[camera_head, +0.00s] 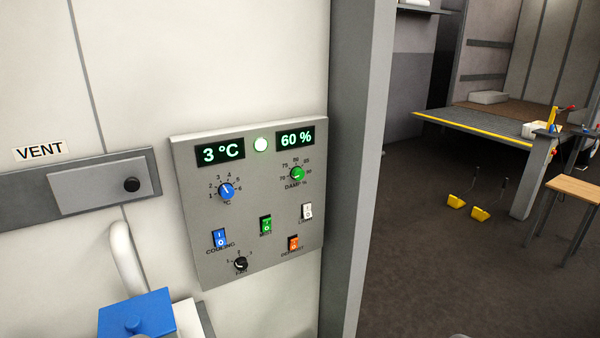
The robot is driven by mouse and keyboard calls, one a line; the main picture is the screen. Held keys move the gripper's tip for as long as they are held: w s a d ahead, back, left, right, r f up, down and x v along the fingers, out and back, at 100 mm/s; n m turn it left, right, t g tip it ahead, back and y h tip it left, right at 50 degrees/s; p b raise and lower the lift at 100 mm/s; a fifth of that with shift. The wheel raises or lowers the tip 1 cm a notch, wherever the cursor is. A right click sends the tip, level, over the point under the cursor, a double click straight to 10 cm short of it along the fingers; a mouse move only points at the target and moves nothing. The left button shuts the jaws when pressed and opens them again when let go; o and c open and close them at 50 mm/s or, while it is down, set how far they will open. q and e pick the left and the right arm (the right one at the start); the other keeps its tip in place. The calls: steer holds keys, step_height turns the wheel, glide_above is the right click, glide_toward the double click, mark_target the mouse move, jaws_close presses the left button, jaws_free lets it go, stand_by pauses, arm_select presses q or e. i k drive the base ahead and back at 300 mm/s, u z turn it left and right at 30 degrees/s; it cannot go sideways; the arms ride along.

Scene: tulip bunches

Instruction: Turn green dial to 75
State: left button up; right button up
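The green dial (297,174) is on the upper right of a grey control panel (270,240), above the label DAMP %. Numbers such as 75, 80 and 85 stand around its top; its pointer is too small to read surely. The display (295,138) above it reads 60 %. Neither of my grippers shows in the head view, and nothing touches the dial.
The panel also holds a 3 °C display (220,151), a blue dial (226,191), a black knob (240,264) and several switches. A VENT slider plate (98,188) is left. A blue box-shaped thing (137,314) is below. A grey post (356,150) stands right.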

mark_target(298, 174)
steer(key=u, duration=0.05)
steer(key=k, duration=1.1)
steer(key=z, duration=0.8)
steer(key=i, duration=1.35)
steer(key=u, duration=0.1)
